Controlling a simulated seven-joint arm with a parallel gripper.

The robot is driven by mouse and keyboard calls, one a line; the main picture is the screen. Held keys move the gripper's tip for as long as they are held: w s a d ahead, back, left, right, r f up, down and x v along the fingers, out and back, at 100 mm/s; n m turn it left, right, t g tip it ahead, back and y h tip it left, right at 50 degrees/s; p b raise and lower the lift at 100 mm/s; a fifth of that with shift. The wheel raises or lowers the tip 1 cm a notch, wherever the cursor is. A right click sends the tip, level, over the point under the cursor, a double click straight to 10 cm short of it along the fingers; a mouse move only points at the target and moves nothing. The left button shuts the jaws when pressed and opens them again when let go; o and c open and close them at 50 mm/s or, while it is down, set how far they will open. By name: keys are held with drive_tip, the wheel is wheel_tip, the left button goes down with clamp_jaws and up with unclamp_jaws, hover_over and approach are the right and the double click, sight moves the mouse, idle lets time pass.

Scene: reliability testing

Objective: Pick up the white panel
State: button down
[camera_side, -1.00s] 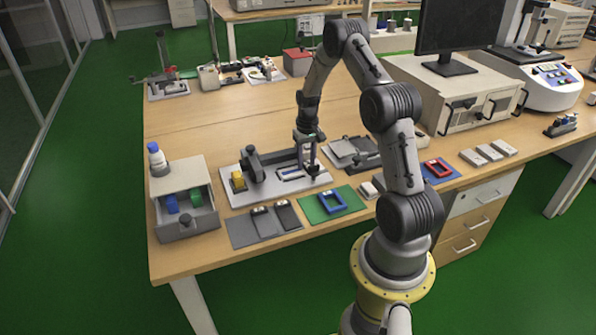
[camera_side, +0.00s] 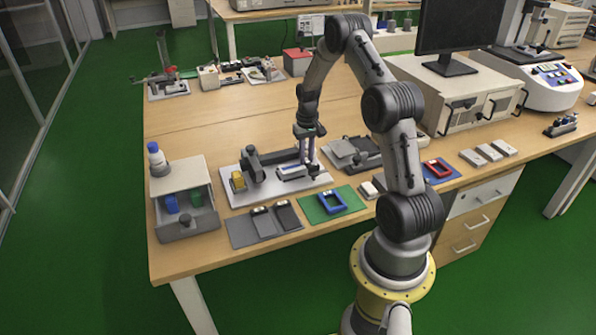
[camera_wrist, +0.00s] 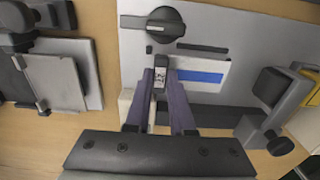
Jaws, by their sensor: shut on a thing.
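My gripper (camera_wrist: 161,100) is at the right end of the light test fixture plate (camera_side: 240,195); in the side view my gripper (camera_side: 314,172) points down, low over the plate. Its two fingers are close together, shut on a narrow pale piece with a dark-patterned label (camera_wrist: 160,76), which seems to be the white panel. Most of that piece is hidden by the fingers. Beside the right finger, a white rectangle with a blue stripe (camera_wrist: 200,77) lies flat on the plate; it also shows in the side view (camera_side: 292,172). I cannot tell whether the two are joined.
A dark rotary knob (camera_wrist: 166,25) and a grey clamp block (camera_wrist: 270,88) stand on the plate. A stand with a grey plate (camera_side: 340,148) is to the right. A green mat (camera_side: 311,212) with a blue frame (camera_side: 332,202) and an open drawer box (camera_side: 187,232) are nearby.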

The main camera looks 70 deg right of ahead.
drive_tip(key=shift+r, duration=1.6)
